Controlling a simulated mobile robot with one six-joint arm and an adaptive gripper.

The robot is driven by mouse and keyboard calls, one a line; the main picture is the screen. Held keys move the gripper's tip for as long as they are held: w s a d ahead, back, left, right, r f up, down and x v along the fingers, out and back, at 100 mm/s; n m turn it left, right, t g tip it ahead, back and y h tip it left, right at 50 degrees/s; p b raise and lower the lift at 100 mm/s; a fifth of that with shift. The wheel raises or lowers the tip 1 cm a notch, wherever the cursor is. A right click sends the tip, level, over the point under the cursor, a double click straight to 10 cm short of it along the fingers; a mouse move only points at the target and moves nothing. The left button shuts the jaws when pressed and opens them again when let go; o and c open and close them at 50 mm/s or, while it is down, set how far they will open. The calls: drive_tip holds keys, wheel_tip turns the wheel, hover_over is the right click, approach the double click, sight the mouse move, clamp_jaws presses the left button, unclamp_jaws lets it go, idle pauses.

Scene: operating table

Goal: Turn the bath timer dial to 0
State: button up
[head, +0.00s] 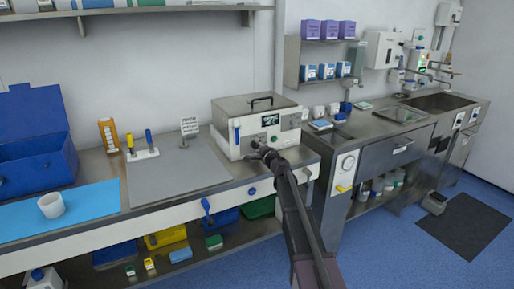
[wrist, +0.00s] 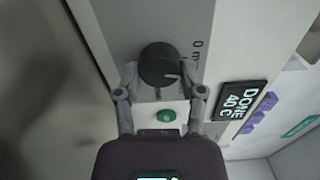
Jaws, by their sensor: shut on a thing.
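The bath (head: 257,105) is a white and steel box with a lidded top, at the back of the steel bench in the head view. Its black round timer dial (wrist: 158,60) is seen in the wrist view, with a pale pointer line toward the picture's lower right. A partly cut label beginning "0 m" (wrist: 197,48) is printed to the right of the dial. My gripper (wrist: 160,75) is shut on the dial, one finger on each side; it also shows at the bath's front in the head view (head: 257,147), where it obscures the dial.
A green button (wrist: 166,116) sits close to my fingers, and a display (wrist: 240,100) reads "DONE 40 C". A blue lever (head: 237,135) is on the bath's front left.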

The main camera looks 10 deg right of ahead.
drive_tip(key=shift+w+n, duration=0.15)
drive_tip(key=shift+n, duration=1.15)
drive_tip(key=o, duration=1.2)
drive_tip(key=shift+c, duration=0.2)
drive_tip(key=v, duration=1.2)
